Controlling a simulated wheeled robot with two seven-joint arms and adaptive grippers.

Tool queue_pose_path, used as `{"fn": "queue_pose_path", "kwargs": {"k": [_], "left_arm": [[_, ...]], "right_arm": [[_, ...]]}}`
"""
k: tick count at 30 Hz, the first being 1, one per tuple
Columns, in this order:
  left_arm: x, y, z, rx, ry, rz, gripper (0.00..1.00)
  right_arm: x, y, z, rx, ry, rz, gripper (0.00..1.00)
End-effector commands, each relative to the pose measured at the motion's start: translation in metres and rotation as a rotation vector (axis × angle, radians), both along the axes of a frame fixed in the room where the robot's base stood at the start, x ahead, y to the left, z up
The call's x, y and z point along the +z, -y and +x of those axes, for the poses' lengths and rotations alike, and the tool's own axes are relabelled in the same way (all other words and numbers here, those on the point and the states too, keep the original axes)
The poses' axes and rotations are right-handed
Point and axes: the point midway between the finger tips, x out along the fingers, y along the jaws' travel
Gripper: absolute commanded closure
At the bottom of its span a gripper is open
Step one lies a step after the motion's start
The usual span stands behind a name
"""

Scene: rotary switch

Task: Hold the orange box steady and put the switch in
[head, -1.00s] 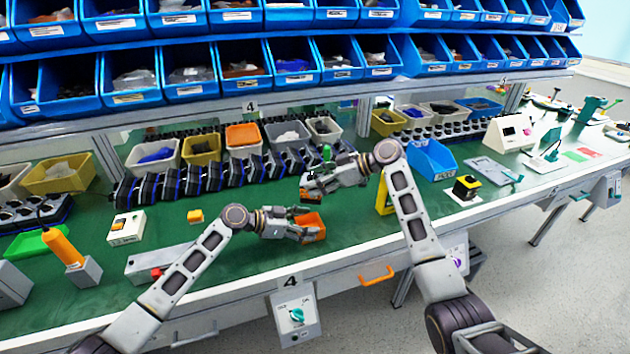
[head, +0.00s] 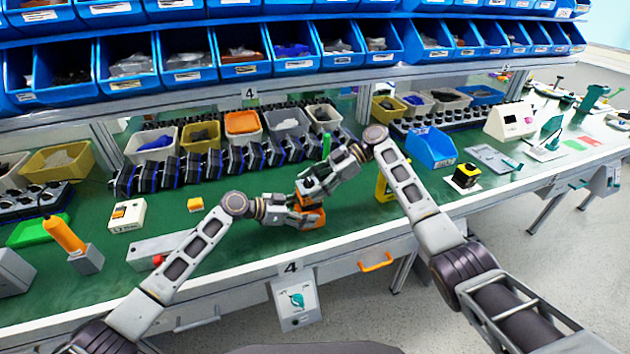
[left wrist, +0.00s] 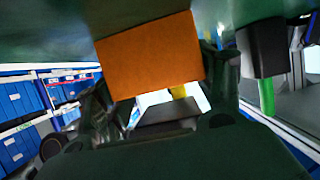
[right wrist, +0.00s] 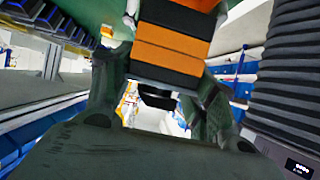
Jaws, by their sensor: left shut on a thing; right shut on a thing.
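The orange box (head: 312,219) is in my left gripper (head: 304,217), low over the front of the green bench. In the left wrist view the orange box (left wrist: 150,55) shows a plain orange face between the fingers. My right gripper (head: 312,192) is directly above and shut on the switch (right wrist: 172,47), a black block with orange bands. In the right wrist view an orange surface (right wrist: 198,4) lies just beyond the switch's black end. Switch and box look very close or touching. The fingers hide the contact, and I cannot tell whether the switch is seated.
A row of black units (head: 190,165) and small bins (head: 242,122) stand behind the grippers. A small orange block (head: 195,204), a white button box (head: 127,216) and a grey block with a red part (head: 165,250) are to the left. A yellow stand (head: 383,188) is close at right.

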Motion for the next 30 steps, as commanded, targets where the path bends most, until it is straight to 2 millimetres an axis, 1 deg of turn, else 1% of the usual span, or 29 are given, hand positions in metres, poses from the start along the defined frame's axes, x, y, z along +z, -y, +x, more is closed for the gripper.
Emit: {"fn": "queue_pose_path", "kwargs": {"k": [13, 30], "left_arm": [[0.0, 0.0, 0.0, 0.0, 0.0, 0.001, 0.54], [0.0, 0.0, 0.0, 0.0, 0.0, 0.001, 0.54]], "right_arm": [[0.001, 0.0, 0.0, -0.001, 0.001, 0.003, 0.68], [-0.02, 0.0, 0.0, -0.003, 0.0, 0.002, 0.68]]}}
